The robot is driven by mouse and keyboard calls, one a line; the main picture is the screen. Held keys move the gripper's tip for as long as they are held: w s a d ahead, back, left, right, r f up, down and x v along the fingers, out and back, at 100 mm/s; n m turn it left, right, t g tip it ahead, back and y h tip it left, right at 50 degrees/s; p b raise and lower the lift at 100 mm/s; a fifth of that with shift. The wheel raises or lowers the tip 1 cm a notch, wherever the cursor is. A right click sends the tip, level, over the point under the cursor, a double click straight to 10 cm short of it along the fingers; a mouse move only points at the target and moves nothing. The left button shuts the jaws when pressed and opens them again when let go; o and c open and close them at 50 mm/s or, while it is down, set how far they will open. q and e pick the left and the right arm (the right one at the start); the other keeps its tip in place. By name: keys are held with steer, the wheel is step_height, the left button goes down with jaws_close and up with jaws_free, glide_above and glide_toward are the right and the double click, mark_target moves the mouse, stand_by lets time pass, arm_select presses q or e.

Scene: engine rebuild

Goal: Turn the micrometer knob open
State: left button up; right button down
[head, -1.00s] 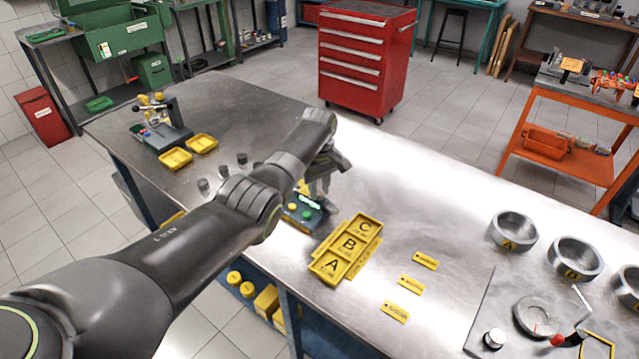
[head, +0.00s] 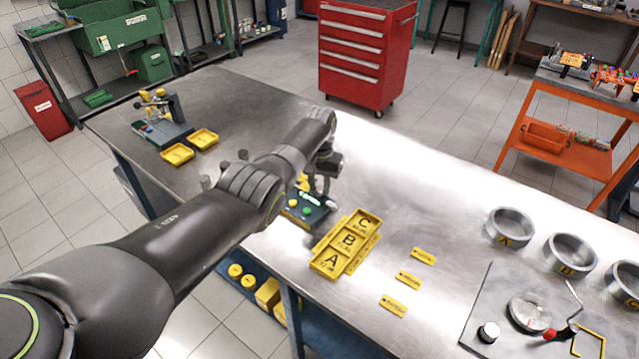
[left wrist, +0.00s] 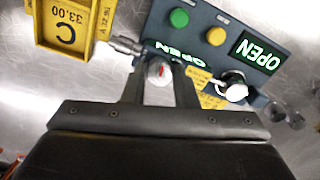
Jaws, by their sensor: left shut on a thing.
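The micrometer station (head: 312,216) stands on the steel bench beneath my left gripper (head: 320,185), partly hidden by my arm. In the left wrist view its dark blue base carries a green button (left wrist: 179,18), a yellow button (left wrist: 216,36) and a lit display (left wrist: 257,54) reading OPEN. A pale knob with a red mark (left wrist: 160,73) sits between the fingers of my left gripper (left wrist: 160,82), which are shut on it. A silver shaft (left wrist: 124,45) shows to the left of the fingers. My right gripper is not in view.
Yellow trays marked A, B and C (head: 335,262) lie right beside the station; tray C also shows close in the left wrist view (left wrist: 50,40). Yellow tags (head: 408,278) and metal rings (head: 510,227) lie further right. Another fixture (head: 165,128) stands at the bench's far left.

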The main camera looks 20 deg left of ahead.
mark_target(320, 188)
arm_select(q)
steer(key=m, duration=0.4)
steer(key=shift+w+r+m, duration=0.1)
steer(key=shift+r+m, duration=0.05)
steer(key=shift+m, duration=1.75)
steer(key=o, duration=1)
steer(key=shift+r+p, duration=0.3)
steer(key=shift+r, duration=0.2)
step_height(320, 188, up, 16)
steer(key=b, duration=0.2)
steer(key=shift+r+b, duration=0.15)
steer(key=shift+b, duration=0.15)
